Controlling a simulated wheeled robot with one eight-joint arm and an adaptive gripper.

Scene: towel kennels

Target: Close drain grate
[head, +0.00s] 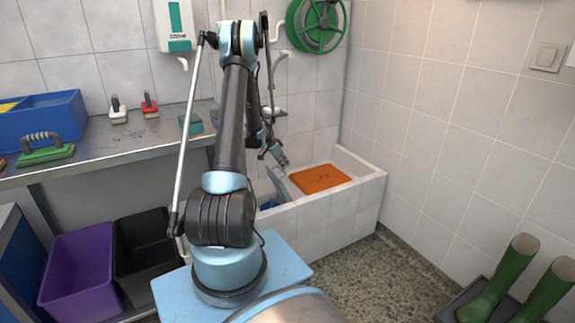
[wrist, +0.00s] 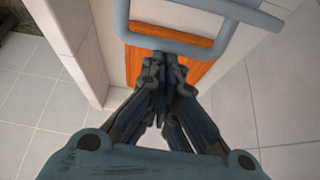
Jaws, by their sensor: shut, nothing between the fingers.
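A low white-tiled tub (head: 337,225) stands in the back corner. A flat orange panel (head: 321,179) lies level at its right end. A blue-grey slanted piece (head: 279,184) rises at the tub's left part. I cannot tell for sure which of these is the drain grate. My gripper (head: 284,163) is above the tub, near the top of the slanted piece and left of the orange panel. In the wrist view my gripper (wrist: 160,60) is shut and empty, with the orange panel (wrist: 132,66) beyond the fingertips. A blue-grey tubular loop (wrist: 160,43) crosses just ahead; contact is unclear.
A metal bench (head: 110,145) with brushes and a blue bin (head: 50,125) is at the left. Purple (head: 78,265) and black (head: 145,245) crates are below. Green boots (head: 495,280) stand at the right. A hose reel (head: 318,22) hangs above the tub. Speckled floor is clear before it.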

